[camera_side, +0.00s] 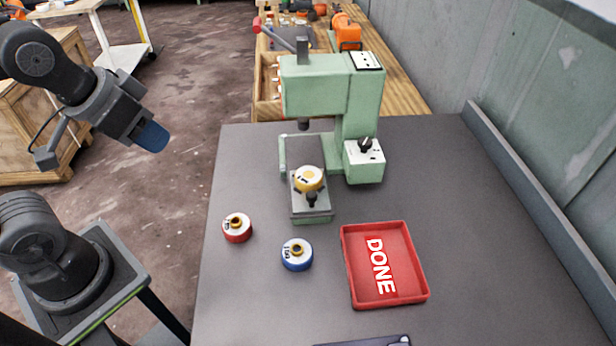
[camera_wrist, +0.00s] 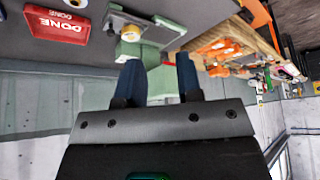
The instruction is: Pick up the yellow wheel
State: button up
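The yellow wheel (camera_side: 309,178) sits on the small fixture of the green press (camera_side: 330,90), under its head, with a black knob in front of it. In the wrist view the yellow wheel (camera_wrist: 131,33) shows small near the top. My gripper (camera_side: 151,136) is up at the left, over the floor beside the table and well away from the wheel. In the wrist view its two dark blue fingers (camera_wrist: 158,66) stand apart with nothing between them, so it is open and empty.
A red-sided wheel (camera_side: 237,228) and a blue-sided wheel (camera_side: 296,254) stand on the grey table (camera_side: 463,217) in front of the press. A red DONE tray (camera_side: 421,296) lies at the right. The press lever (camera_side: 278,37) sticks out upper left. Free table surrounds these.

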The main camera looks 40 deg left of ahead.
jog(key=o, duration=1.1)
jog(key=shift+c, duration=0.2)
jog(key=n+g, duration=0.6)
jog(key=n, duration=0.8)
send_over(309, 175)
jog(key=f, duration=1.3)
jog(key=shift+d+f, duration=0.2)
jog(key=shift+f, duration=0.2)
jog(key=shift+a+f, duration=0.15)
jog(key=shift+f, duration=1.2)
jog(key=shift+a+f, duration=0.1)
jog(key=shift+f, duration=1.2)
